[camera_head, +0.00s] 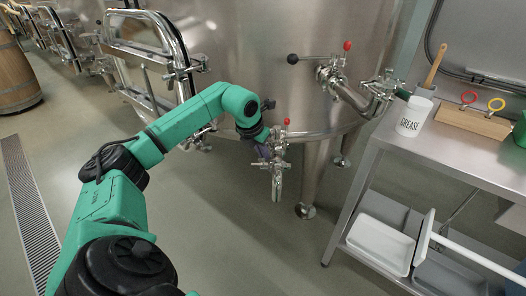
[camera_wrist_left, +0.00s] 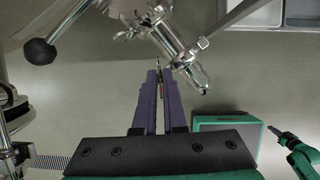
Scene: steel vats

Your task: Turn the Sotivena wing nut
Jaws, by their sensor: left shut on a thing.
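My left gripper (camera_head: 265,152) is at the lower outlet valve (camera_head: 278,165) of the steel vat. In the left wrist view its two purple fingers (camera_wrist_left: 159,78) are nearly together, shut on a small metal piece at their tips, which I take to be the wing nut (camera_wrist_left: 157,64). The wing nut sits beside the valve's clamp and is mostly hidden by the fingers; I cannot read any name on it. The valve also shows in the left wrist view (camera_wrist_left: 178,52). My right gripper (camera_wrist_left: 276,131) is small at the right edge of that view, away from the valve.
The vat (camera_head: 260,50) stands on steel legs. A higher valve (camera_head: 345,90) has a red knob and a black-ended handle. A steel table (camera_head: 450,160) at right bears a grease tub (camera_head: 413,118) and a wooden block (camera_head: 472,122). White trays (camera_head: 380,246) lie below.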

